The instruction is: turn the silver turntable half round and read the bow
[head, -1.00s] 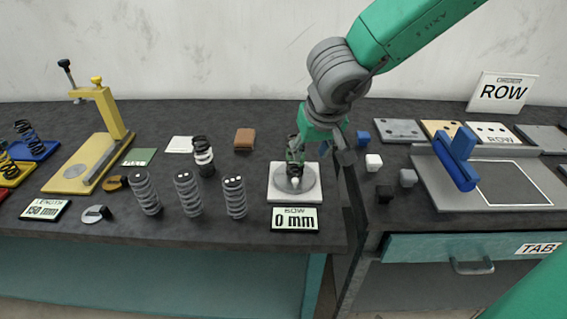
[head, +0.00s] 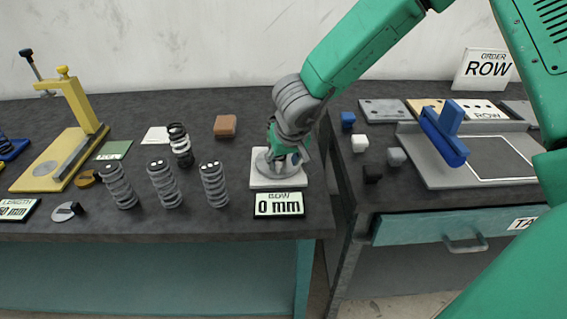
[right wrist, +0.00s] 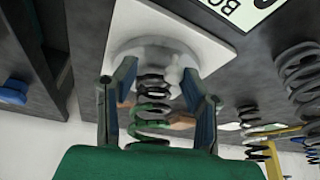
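The silver turntable (head: 262,168) is a round grey disc on a white square base (head: 262,181), at the front of the dark bench. A display reading "BOW 0 mm" (head: 279,204) stands in front of it. My right gripper (head: 283,160) is over the turntable and hides part of it. In the right wrist view a dark spring with a green coil (right wrist: 152,108) stands on the turntable (right wrist: 150,48). The open fingers (right wrist: 157,82) are on both sides of the spring, with gaps visible. My left gripper is not in view.
Several grey springs (head: 165,184) stand left of the turntable, with a black-and-white spring (head: 180,145) behind. A yellow gauge stand (head: 78,130) is further left. Small cubes (head: 360,143) and a grey tray with a blue bar (head: 444,137) are on the right bench.

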